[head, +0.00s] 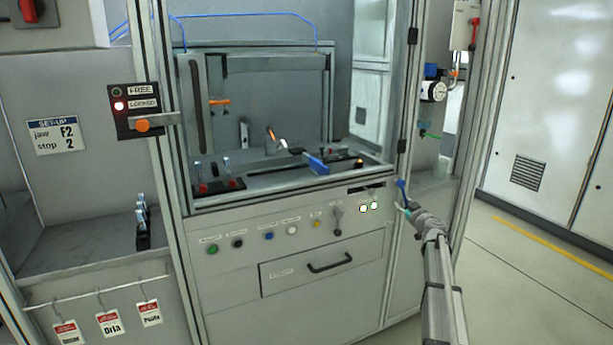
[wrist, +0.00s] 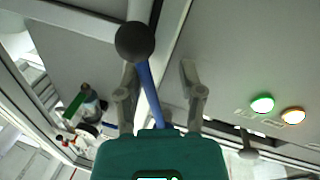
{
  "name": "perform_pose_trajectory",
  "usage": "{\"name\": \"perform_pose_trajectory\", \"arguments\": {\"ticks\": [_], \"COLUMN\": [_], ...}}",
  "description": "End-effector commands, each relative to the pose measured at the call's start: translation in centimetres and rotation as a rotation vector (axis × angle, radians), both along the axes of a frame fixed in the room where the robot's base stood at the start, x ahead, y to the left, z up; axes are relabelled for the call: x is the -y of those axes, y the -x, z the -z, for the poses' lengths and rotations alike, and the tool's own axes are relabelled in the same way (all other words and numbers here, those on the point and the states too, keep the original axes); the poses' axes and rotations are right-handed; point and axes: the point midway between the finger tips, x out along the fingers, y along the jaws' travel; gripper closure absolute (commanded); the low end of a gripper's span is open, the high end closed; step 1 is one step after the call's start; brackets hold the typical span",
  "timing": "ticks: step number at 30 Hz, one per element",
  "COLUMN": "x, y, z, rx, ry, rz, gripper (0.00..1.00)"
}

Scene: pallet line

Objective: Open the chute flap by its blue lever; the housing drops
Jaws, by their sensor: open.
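The blue lever (head: 401,188) stands at the right end of the machine's front panel in the head view. In the wrist view the blue lever (wrist: 149,88) is a rod with a black ball knob at its end. My gripper (head: 405,206) is at the lever. In the wrist view my gripper (wrist: 158,70) has its fingers apart, with the rod between them and closer to the left finger. I cannot tell whether that finger touches it. The chute flap and the housing cannot be clearly made out.
Lit indicator lamps (head: 369,207) sit on the panel left of my gripper. A drawer (head: 320,267) with a black handle is lower left. An aluminium post (head: 399,100) rises just above the lever. Floor (head: 530,270) to the right is clear.

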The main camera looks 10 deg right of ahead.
Motion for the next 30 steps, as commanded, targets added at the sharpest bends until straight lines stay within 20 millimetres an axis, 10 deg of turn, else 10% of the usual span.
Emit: {"name": "perform_pose_trajectory", "arguments": {"ticks": [15, 23, 30], "x": [3.2, -3.0, -13.1], "y": [3.0, 4.3, 7.3], "z": [0.7, 2.5, 5.8], "rx": [-0.08, -0.181, -0.379], "ry": [-0.011, -0.052, -0.118], "rz": [0.024, -0.085, -0.24], "gripper": [0.5, 0.5, 0.5]}}
